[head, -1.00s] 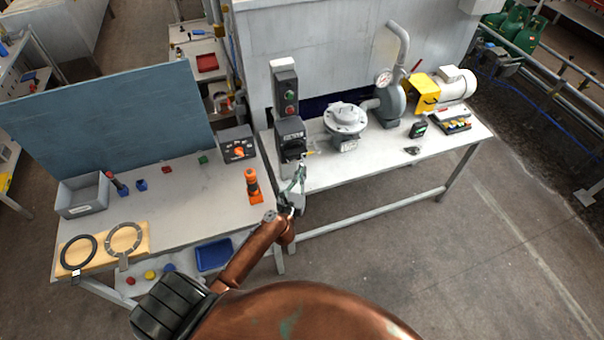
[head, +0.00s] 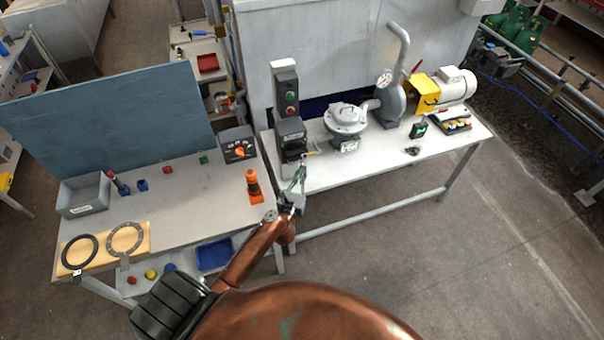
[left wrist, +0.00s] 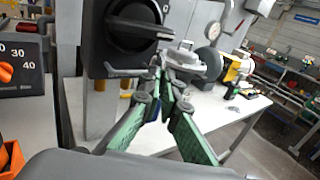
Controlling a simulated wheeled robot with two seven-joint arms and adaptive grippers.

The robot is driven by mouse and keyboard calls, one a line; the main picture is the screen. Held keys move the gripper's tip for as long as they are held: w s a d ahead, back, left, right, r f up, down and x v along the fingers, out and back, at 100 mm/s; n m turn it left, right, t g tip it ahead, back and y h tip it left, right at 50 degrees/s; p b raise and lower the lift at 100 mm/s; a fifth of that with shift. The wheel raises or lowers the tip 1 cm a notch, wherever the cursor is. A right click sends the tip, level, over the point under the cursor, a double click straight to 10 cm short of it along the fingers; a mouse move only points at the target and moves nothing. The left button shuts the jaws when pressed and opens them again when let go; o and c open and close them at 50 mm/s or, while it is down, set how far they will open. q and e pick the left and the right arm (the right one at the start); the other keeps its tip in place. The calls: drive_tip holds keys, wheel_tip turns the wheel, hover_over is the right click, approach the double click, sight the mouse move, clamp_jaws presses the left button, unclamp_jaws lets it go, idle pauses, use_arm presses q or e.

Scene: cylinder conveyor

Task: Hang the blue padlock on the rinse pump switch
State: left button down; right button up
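The switch with a black rotary knob (left wrist: 135,27) sits on a dark box (head: 291,137) at the left end of the right-hand bench. My left gripper (head: 303,162) is just in front of and below it. In the left wrist view, its green fingers (left wrist: 163,88) converge just under the knob, tips close together. I cannot make out a padlock between them; the tips are small and partly hidden. A small blue piece (head: 142,185), possibly the padlock, lies on the left bench. My right gripper is not in view.
Beside the switch stand a grey round pump housing (head: 345,120), a gauge (head: 384,79) and a yellow-and-white motor (head: 455,87). An orange tool (head: 252,186) stands on the left bench near my arm. The front of the right bench (head: 370,170) is clear.

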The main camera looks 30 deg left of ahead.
use_arm(q)
drive_tip(key=shift+w+a+r, duration=0.1)
drive_tip(key=shift+w, duration=0.05)
drive_tip(key=shift+w+a, duration=0.3)
drive_tip(key=shift+a, duration=0.05)
drive_tip(key=shift+w+a, duration=0.25)
drive_tip(key=shift+a, duration=0.05)
drive_tip(key=shift+w+a, duration=0.45)
drive_tip(key=shift+a, duration=0.1)
drive_tip(key=shift+w+a, duration=0.15)
drive_tip(key=shift+p, duration=0.4)
drive_tip(key=shift+f, duration=0.25)
idle(0.5)
